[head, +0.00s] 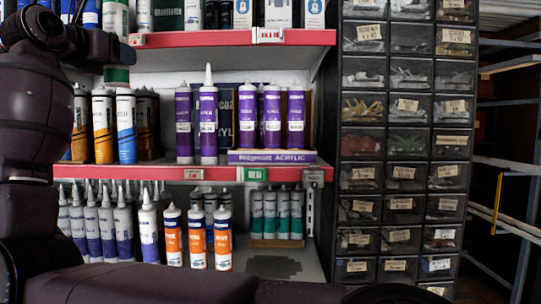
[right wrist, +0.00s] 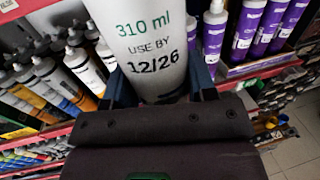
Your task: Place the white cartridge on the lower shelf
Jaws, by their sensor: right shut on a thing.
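The white cartridge (head: 117,76) is in my right gripper (head: 118,48) at the upper left of the head view, in front of the shelves. Its lower end is green, and the gripper hides its middle. In the right wrist view the cartridge (right wrist: 145,45) fills the upper middle, with green "310 ml" and black "USE BY 12/26" on it, and the jaws (right wrist: 160,92) are shut around it. The lower shelf (head: 312,262) is at the bottom of the head view, well below the gripper, with a dark grey patch (head: 275,266) on its bare front. My left gripper is not in view.
Purple cartridges (head: 208,120) and blue-and-orange ones (head: 126,125) fill the shelf above, whose red edge (head: 150,172) overhangs. A dark drawer cabinet (head: 400,150) borders the right.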

